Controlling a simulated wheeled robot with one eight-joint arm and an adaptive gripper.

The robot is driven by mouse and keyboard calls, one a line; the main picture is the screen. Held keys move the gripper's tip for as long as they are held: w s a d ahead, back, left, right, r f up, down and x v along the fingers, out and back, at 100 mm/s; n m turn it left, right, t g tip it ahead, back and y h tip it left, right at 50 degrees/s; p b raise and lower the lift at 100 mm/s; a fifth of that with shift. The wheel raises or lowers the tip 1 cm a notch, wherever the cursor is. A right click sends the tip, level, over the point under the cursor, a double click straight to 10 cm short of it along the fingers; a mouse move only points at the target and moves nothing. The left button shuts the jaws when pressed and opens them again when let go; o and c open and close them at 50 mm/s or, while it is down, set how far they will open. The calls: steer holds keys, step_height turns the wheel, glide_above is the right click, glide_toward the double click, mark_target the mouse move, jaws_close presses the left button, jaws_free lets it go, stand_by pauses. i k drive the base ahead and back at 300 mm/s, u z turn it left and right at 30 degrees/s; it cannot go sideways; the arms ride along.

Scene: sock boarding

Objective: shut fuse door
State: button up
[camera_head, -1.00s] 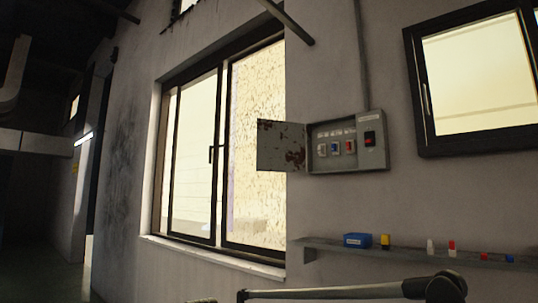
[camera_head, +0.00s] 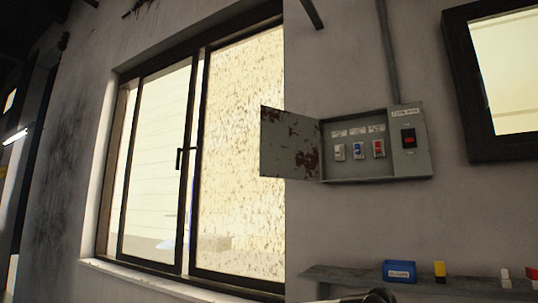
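The fuse box (camera_head: 408,168) is a grey metal box on the wall, right of centre. Its door (camera_head: 283,142) is hinged on the left and stands wide open, swung out to the left, with rust patches on its face. Inside the box are a white, a blue and a red switch or fuse in a row, with worn labels above them. A black switch with a red part (camera_head: 408,140) sits on the right panel. My gripper is not in view; only a small part of my arm shows at the bottom edge.
A shelf (camera_head: 345,277) runs along the wall below the box, holding a blue box (camera_head: 399,271), a yellow-and-black item (camera_head: 439,271) and small white and red items at the right. A large window (camera_head: 160,170) is to the left and another window (camera_head: 500,85) to the right.

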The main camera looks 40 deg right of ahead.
mark_target(288, 140)
steer(key=i, duration=1.35)
steer(key=z, duration=4.65)
